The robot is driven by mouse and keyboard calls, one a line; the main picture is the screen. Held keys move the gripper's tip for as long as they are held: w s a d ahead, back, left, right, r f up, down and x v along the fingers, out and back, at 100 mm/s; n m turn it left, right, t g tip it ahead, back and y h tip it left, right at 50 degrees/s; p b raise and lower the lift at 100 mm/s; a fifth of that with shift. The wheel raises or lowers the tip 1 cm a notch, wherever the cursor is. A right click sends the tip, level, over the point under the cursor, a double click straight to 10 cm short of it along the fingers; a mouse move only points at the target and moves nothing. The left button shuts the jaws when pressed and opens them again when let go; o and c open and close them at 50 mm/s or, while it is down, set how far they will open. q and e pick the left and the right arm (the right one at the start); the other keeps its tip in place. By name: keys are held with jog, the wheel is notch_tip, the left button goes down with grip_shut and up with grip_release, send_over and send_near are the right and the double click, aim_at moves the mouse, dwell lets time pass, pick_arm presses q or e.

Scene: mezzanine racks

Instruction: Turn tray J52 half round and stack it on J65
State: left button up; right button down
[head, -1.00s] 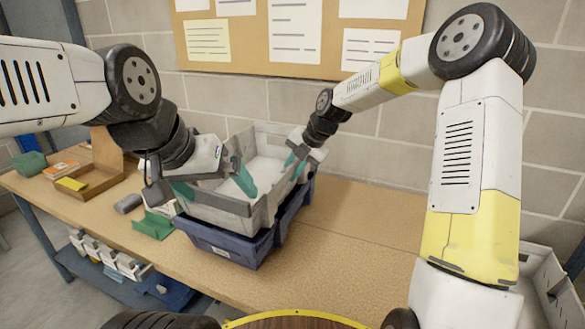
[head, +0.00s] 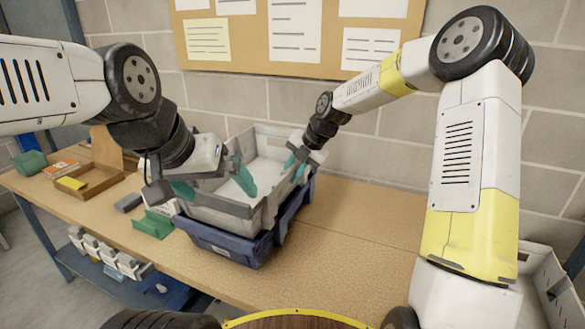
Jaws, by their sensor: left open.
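A light grey tray (head: 262,214) sits on top of a dark blue tray (head: 215,240) on the workbench. The grey tray looks slightly askew to the blue one, and I cannot tell whether its base is fully seated. The blue tray has a small label on its front that I cannot read, so I cannot tell which is J52 or J65. My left gripper (head: 213,186) is open at the grey tray's left end, with its teal fingers apart. My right gripper (head: 298,162) is at the grey tray's far right side. Its fingers are small and partly hidden, so its jaw opening is unclear.
The bench (head: 350,225) is clear to the right. A brick wall with a pinboard (head: 300,70) stands close behind.

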jog(key=c, duration=1.5)
grip_release()
jog(key=shift+c, duration=0.2)
jog(key=shift+f, duration=0.1)
jog(key=v, duration=1.1)
